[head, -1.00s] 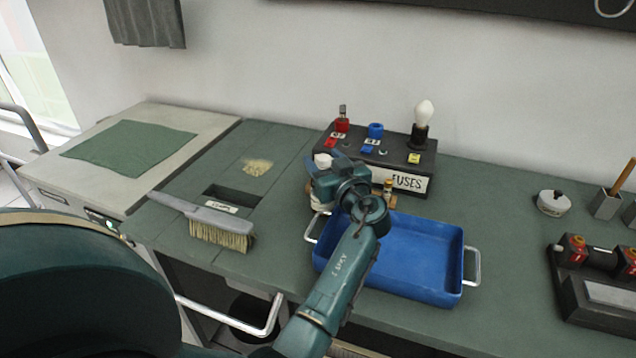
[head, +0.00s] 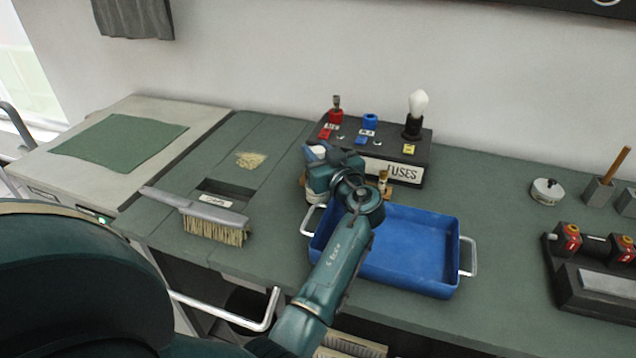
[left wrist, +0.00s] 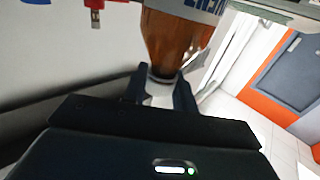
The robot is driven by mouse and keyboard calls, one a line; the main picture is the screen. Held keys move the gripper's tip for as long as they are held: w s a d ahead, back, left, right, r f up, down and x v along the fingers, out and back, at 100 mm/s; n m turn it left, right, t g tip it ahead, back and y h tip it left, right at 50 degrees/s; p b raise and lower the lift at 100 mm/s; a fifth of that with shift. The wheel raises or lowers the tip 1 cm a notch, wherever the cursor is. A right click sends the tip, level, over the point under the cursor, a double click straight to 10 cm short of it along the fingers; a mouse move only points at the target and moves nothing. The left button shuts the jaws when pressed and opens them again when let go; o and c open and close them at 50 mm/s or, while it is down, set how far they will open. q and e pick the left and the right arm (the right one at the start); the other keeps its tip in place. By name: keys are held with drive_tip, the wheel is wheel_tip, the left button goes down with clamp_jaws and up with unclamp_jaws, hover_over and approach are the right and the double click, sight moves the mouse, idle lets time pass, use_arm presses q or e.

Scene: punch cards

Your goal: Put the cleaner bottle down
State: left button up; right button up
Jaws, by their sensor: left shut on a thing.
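The cleaner bottle is amber with a white label and shows in the left wrist view (left wrist: 175,42), where its neck is between my fingers. In the head view only pale parts of the bottle (head: 314,196) show, below and behind my gripper, at the left back corner of the blue tray. My left gripper (head: 318,172) is shut on its neck, and the gripper also shows in the left wrist view (left wrist: 163,92). The bottle's base is mostly hidden, so I cannot tell whether it touches the bench. My right gripper is not in view.
The blue tray (head: 415,278) lies under and right of my forearm. The fuse box (head: 405,172) stands close behind the gripper. A brush (head: 212,228) lies left, near a slot and a pile of crumbs (head: 251,160). The green bench top (head: 275,215) is clear between brush and tray.

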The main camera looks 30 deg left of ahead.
use_arm(q)
clamp_jaws()
drive_tip(key=shift+r, duration=0.1)
